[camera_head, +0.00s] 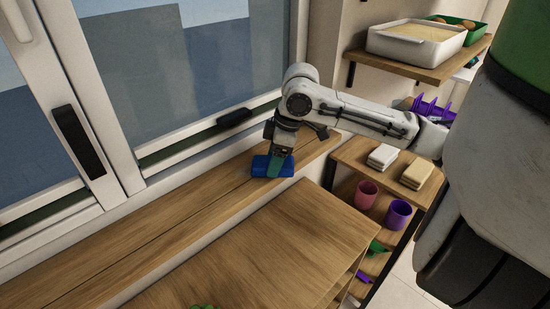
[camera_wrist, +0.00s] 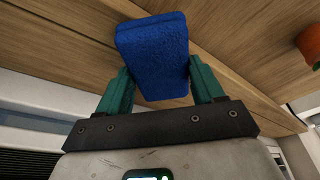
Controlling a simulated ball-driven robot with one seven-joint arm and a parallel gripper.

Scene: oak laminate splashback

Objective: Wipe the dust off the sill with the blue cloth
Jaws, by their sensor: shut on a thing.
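The blue cloth (camera_head: 262,168) is a thick folded block at the far right part of the wooden sill (camera_head: 150,222), below the window. My gripper (camera_head: 278,163) is over it with its fingers shut on it. In the wrist view the blue cloth (camera_wrist: 153,50) sits between the two green fingers of my gripper (camera_wrist: 160,88), with wood behind it. I cannot tell whether the cloth touches the sill or is just above it. I make out no dust on the sill in either view.
A wooden cabinet top (camera_head: 270,240) lies in front of the sill. To the right, a shelf unit holds folded cloths (camera_head: 418,174), a pink cup (camera_head: 365,194) and a purple cup (camera_head: 397,214). Window handles (camera_head: 78,140) stick out behind the sill. A white tray (camera_head: 416,40) stands on an upper shelf.

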